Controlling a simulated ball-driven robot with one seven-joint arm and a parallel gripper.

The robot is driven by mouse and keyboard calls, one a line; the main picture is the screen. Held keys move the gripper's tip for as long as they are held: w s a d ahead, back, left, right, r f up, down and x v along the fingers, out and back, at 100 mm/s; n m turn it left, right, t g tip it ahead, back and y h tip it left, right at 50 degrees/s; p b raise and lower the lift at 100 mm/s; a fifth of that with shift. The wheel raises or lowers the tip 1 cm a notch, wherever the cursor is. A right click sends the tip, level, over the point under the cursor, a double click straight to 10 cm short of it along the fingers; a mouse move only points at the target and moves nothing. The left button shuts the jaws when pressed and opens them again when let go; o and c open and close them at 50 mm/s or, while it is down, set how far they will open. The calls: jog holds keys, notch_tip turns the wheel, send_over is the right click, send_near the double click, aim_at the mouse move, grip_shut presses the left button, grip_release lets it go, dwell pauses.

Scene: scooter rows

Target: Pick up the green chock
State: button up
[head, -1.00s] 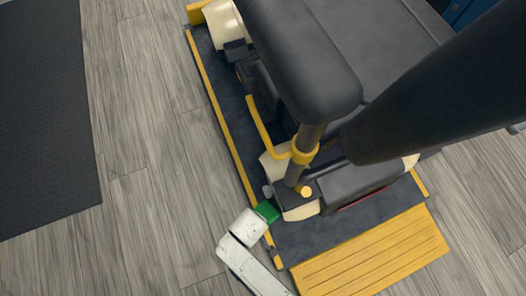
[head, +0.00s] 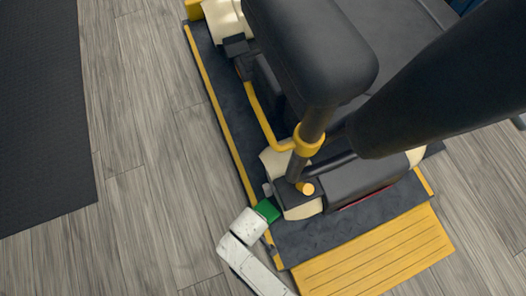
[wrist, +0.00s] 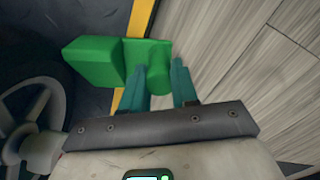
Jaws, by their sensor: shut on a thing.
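The green chock (wrist: 95,62) shows in the wrist view as a blocky wedge with a round-ended part at its right. My gripper (wrist: 160,78), with teal fingers, is shut on that round-ended part. The wedge part sticks out to the left of the fingers, beside a grey spoked wheel. In the head view the green chock (head: 267,210) is a small green patch at the end of my white arm, by the scooter's lower left corner. The fingers are hidden in the head view. I cannot tell whether the chock touches the platform.
A scooter with a dark seat (head: 315,45) stands on a dark platform (head: 320,228) with yellow edges. A yellow ramp (head: 370,255) lies at its lower end. The wheel (wrist: 30,115) is close to the chock. Wooden floor on the left is clear up to a dark mat (head: 45,110).

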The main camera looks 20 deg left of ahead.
grip_shut()
jog(key=shift+r, duration=0.1)
dwell(0.3)
jog(key=shift+r+p, duration=0.5)
jog(key=shift+r, duration=0.1)
notch_tip(320, 180, up, 2)
jog(key=shift+r+p, duration=0.15)
jog(key=shift+p, duration=0.55)
jog(key=s+d+r+p, duration=0.7)
jog(key=s+r+p, duration=0.1)
jog(key=s, duration=0.3)
jog(key=shift+s+d+r, duration=0.3)
jog(key=shift+d+r, duration=0.1)
jog(key=shift+r, duration=0.3)
